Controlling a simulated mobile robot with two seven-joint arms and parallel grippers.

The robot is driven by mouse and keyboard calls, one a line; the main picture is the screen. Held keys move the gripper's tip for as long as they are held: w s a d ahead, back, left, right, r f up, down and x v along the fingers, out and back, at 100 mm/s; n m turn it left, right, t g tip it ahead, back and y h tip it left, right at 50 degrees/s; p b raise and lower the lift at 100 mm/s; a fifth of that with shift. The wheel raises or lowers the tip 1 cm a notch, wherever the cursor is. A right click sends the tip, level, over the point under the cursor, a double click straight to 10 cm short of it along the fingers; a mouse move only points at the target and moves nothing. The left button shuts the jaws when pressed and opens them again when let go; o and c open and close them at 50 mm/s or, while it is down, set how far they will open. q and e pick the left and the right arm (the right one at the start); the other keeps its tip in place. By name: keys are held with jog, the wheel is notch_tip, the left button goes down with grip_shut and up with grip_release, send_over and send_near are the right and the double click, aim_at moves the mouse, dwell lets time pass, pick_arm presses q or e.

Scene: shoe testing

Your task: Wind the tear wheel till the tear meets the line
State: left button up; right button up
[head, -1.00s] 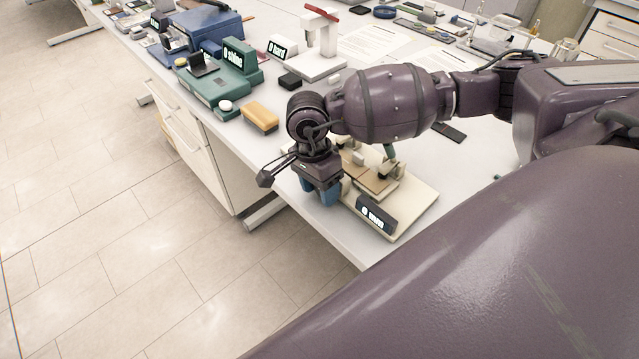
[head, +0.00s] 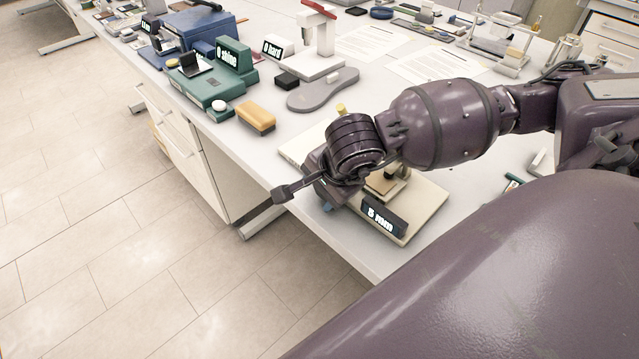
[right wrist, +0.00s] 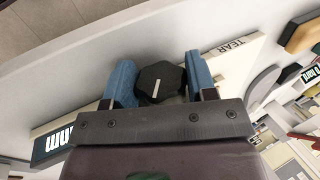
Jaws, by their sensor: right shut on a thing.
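The tear wheel (right wrist: 160,84) is a dark faceted knob with a white mark on its face, seen in the right wrist view. My right gripper (right wrist: 160,72) is shut on it, one blue finger at each side. In the head view the wrist hides the wheel, and a blue fingertip of my right gripper (head: 328,207) shows at the tester's front edge. The cream tear tester (head: 428,203) has a dark display (head: 382,219) that seems to read 5 mm. A brown piece (head: 384,184) in the tester is partly covered; the tear and the line cannot be made out. My left gripper is out of view.
A tan block (head: 256,116), a grey sole (head: 324,90) and a green shine device (head: 203,88) stand left of and behind the tester. White papers (head: 440,65) lie farther back. The table's front edge is close to the tester, with open floor beyond it.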

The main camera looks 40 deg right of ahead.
jog(key=shift+f, duration=0.1)
dwell(0.4)
jog(key=o, duration=0.9)
